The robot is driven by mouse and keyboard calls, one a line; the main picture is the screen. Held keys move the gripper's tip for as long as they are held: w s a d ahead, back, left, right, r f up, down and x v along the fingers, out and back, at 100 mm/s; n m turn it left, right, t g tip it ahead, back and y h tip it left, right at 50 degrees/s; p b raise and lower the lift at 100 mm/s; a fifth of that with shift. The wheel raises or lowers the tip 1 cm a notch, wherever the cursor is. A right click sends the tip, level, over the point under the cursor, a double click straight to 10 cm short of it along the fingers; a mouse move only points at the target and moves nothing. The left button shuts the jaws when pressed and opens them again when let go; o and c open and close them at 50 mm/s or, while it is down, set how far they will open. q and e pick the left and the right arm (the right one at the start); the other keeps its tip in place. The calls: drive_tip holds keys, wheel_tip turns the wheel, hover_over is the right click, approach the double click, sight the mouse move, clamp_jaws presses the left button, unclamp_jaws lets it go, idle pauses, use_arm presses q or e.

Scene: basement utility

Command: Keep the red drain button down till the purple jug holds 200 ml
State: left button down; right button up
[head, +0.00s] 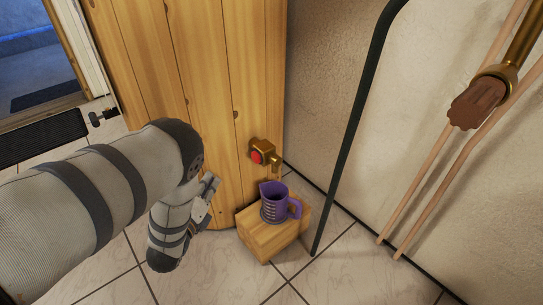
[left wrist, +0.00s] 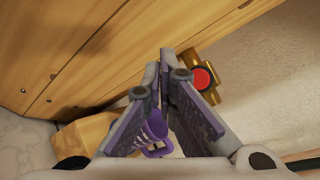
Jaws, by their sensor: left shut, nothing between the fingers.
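The red drain button (head: 256,157) sits on a brass tap (head: 266,147) low on the wooden cladding; it also shows in the left wrist view (left wrist: 202,79), right of the fingertips. The purple jug (head: 270,203) stands upright on a wooden block (head: 256,245) below the tap, handle to the right. In the left wrist view the jug (left wrist: 155,125) is partly hidden by the fingers. My left gripper (head: 212,184) is shut and empty, left of the button and apart from it. The water level and any flow cannot be made out. My right gripper is not in view.
The tall wooden cladding (head: 220,90) stands behind my left gripper. A dark pole (head: 352,130) rises right of the jug. Copper pipes (head: 440,180) and a brown handle (head: 482,103) are at the right wall. Tiled floor (head: 345,270) is clear in front.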

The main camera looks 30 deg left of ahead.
sight(255, 158)
use_arm(q)
drive_tip(key=shift+w+r+m+t, duration=0.3)
drive_tip(key=shift+w+r, duration=0.25)
drive_tip(key=shift+w, duration=0.15)
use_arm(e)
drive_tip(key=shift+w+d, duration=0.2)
use_arm(q)
drive_tip(key=w+d+b, duration=0.3)
drive_tip(key=w, duration=0.5)
drive_tip(key=shift+d, duration=0.25)
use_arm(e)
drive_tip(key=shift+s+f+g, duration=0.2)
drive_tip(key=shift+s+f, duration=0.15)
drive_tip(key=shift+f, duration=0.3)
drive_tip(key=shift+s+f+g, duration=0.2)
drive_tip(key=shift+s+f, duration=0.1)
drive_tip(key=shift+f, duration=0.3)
use_arm(q)
drive_tip(key=shift+w+d, duration=0.15)
drive_tip(key=shift+w, duration=0.3)
drive_tip(key=shift+w+d+b, duration=0.2)
drive_tip(key=shift+w+b, duration=0.15)
drive_tip(key=shift+w, duration=0.05)
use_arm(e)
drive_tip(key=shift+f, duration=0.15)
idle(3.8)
